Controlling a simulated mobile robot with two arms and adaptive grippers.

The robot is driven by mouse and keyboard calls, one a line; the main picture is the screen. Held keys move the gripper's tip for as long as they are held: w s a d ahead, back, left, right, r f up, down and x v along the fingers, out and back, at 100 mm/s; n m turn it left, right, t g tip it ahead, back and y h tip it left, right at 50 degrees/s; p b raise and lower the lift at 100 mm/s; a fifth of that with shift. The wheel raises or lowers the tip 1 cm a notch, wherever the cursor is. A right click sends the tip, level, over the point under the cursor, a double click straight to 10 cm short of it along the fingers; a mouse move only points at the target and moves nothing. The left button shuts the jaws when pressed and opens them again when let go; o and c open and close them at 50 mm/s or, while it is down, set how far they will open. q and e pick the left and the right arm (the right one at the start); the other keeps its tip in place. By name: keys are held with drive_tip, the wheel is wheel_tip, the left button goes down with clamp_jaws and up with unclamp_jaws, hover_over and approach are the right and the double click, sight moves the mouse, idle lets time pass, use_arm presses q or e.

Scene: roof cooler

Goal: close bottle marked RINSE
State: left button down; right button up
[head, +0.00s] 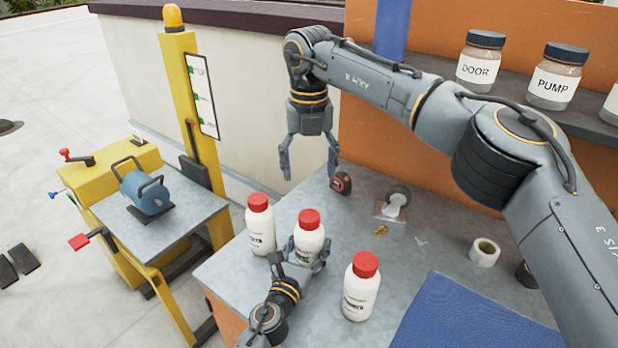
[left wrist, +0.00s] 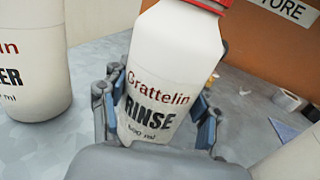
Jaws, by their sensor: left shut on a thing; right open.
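The white bottle marked RINSE (left wrist: 160,75) fills the middle of the left wrist view, slightly tilted there. It is the middle one of three white bottles in the head view (head: 308,222). Its red cap (head: 309,218) sits on its top; how tightly cannot be told. My left gripper (head: 302,254) is shut around the lower body of this bottle, a finger on each side in the left wrist view (left wrist: 158,125). My right gripper (head: 311,174) is open and empty, pointing down above and behind the RINSE bottle, apart from the cap.
Similar red-capped bottles stand left (head: 261,230) and front right (head: 360,290). A blue mat (head: 450,315) covers the front right.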

use_arm(q)
drive_tip(key=shift+c, duration=1.3)
unclamp_jaws()
drive_tip(key=shift+s, duration=0.1)
drive_tip(key=v, duration=1.1)
drive_tip(key=shift+s+a, duration=0.2)
drive_tip(key=shift+s, duration=0.15)
